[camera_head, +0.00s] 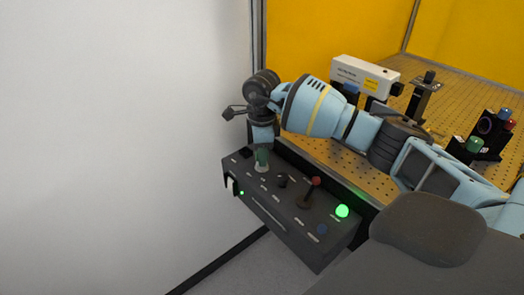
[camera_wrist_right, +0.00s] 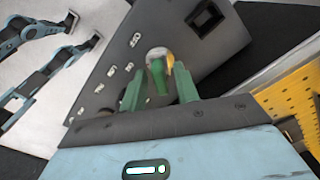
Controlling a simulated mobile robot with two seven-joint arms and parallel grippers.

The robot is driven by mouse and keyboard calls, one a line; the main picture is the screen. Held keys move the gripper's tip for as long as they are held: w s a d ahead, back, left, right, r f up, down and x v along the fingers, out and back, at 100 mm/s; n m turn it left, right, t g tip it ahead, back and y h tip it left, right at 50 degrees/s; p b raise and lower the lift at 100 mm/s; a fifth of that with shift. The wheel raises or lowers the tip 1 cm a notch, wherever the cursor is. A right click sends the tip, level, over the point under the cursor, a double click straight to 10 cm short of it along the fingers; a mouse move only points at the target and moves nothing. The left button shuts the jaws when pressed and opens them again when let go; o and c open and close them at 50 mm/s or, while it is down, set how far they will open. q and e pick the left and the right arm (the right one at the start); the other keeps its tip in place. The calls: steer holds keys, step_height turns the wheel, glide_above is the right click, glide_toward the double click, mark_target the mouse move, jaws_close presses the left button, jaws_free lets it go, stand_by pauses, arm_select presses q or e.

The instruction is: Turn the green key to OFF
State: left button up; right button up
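The green key (camera_wrist_right: 157,76) stands up from a pale round collar (camera_wrist_right: 160,55) on the dark control panel (camera_head: 268,192). My right gripper (camera_wrist_right: 159,70) points at the panel with its two green fingers apart, one on each side of the key. A gap shows between the key and each finger, so the gripper looks open and not clamped. In the head view my right gripper (camera_head: 262,150) is above the panel's far left part, and the fingers and key overlap there. The labels around the key are too small to read. My left gripper is not clearly in view.
The panel also has a red-topped lever (camera_head: 315,182), a lit green button (camera_head: 342,211), a blue knob (camera_head: 321,229) and a small black knob (camera_head: 282,182). Behind it is a yellow perforated table (camera_head: 350,165) with a white laser box (camera_head: 362,76). A white wall (camera_head: 110,130) stands left.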

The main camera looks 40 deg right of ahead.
jaws_close()
steer(key=shift+r+m+p, duration=0.1)
steer(key=shift+m+p, duration=0.25)
steer(key=shift+m, duration=0.35)
arm_select(q)
steer(key=shift+w+r, duration=0.45)
steer(key=shift+r, duration=0.35)
arm_select(e)
steer(key=shift+m, duration=0.6)
steer(key=shift+m+p, duration=0.45)
steer(key=shift+m, duration=0.05)
arm_select(q)
steer(key=shift+w+r+t, duration=0.3)
steer(key=shift+w+r, duration=0.35)
arm_select(e)
steer(key=shift+m, duration=0.7)
